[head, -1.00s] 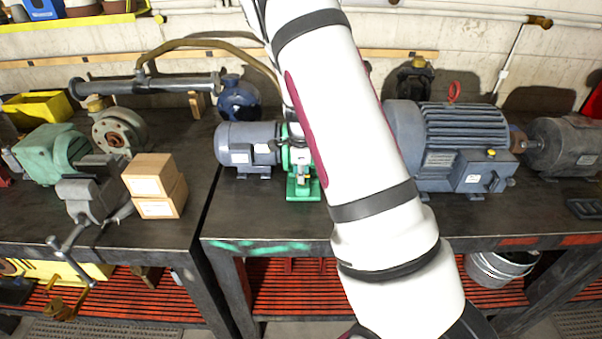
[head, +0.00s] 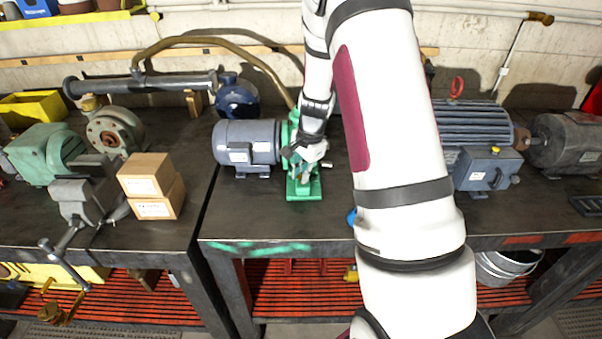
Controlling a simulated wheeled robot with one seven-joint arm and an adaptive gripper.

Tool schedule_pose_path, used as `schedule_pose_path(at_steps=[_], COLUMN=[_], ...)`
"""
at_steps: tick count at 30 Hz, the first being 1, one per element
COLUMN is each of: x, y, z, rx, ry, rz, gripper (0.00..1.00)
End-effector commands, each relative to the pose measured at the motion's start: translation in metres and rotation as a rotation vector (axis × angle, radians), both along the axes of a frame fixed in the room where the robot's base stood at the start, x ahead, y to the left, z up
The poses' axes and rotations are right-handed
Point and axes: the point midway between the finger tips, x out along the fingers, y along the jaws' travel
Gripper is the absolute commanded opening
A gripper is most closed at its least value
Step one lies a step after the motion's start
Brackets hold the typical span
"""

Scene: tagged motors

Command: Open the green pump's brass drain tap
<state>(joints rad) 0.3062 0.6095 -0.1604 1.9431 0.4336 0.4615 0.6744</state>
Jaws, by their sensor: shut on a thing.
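The green pump (head: 304,189) stands on the right-hand bench, joined to a grey motor (head: 247,143) on its left. My arm reaches down across the middle of the head view. My gripper (head: 303,164) is at the front of the pump's green body, just above its foot. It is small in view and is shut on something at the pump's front. The brass drain tap cannot be made out; the gripper covers that spot.
A large grey motor (head: 475,130) stands to the right, partly behind my arm. Cardboard boxes (head: 150,190) and a vise (head: 87,190) are on the left bench. The bench top in front of the pump is clear. A hose (head: 215,42) runs behind the pump.

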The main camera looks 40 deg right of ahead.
Motion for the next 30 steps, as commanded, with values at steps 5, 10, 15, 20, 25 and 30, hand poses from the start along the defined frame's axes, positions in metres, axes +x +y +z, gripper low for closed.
schedule_pose_path(at_steps=[5,10,15,20,25,30], x=[0.0025,0.0023,0.0019,0.0019,0.0016,0.0017], y=[-0.0022,-0.0029,-0.0033,-0.0038,-0.004,-0.0039], z=[0.0015,0.0018,0.0019,0.0023,0.002,0.0022], rx=[-0.002,-0.004,-0.004,-0.005,-0.004,-0.004], ry=[-0.007,-0.008,-0.009,-0.009,-0.009,-0.009], rz=[0.165,0.326,0.486,0.623,0.743,0.829], gripper=[0.0,0.0,0.0,0.0,0.0,0.0])
